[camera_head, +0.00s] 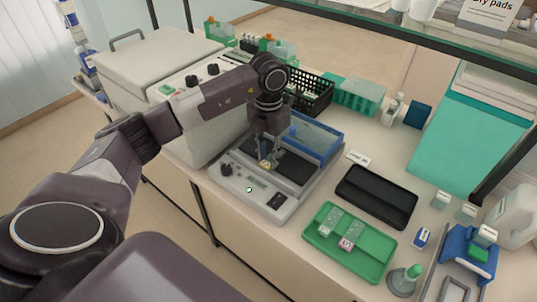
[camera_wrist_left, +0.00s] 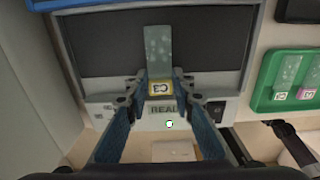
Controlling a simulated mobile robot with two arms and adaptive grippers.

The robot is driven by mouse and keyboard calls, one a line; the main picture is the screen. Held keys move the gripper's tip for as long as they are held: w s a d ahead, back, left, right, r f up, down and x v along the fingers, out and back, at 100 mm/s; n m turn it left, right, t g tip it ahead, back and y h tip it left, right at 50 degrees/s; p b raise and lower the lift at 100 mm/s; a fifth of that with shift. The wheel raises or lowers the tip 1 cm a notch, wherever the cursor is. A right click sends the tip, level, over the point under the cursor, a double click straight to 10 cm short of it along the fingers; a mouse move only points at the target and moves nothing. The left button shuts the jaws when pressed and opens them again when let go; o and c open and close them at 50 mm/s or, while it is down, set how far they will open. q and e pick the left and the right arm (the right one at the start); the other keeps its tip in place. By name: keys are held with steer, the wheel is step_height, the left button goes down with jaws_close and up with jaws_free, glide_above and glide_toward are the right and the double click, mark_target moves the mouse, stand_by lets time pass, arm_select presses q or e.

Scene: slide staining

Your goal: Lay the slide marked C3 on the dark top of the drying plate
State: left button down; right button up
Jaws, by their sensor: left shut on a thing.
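My left gripper (camera_head: 266,158) is shut on a glass slide with a yellow-edged label (camera_head: 265,164). In the left wrist view the fingers (camera_wrist_left: 173,88) grip this slide (camera_wrist_left: 158,50) at its label end. The label's mark is upside down and looks like C3. The clear end points away over the dark top of the drying plate (camera_wrist_left: 95,45); whether the slide touches that top I cannot tell. In the head view the drying plate (camera_head: 236,186) is a pale unit with a knob and a small green light. My right gripper is not in view.
A blue-rimmed tray (camera_head: 327,152) stands behind the plate. A black tray (camera_head: 376,197) and a green tray (camera_head: 373,262) with two slides, one pink-labelled, lie to the right. A large lidded unit (camera_head: 150,55) stands left. Small bottles are at the far right.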

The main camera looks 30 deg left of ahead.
arm_select(q)
steer(key=shift+a, duration=0.1)
stand_by(0.3)
steer(key=shift+f, duration=0.15)
steer(key=c, duration=1.6)
jaws_free()
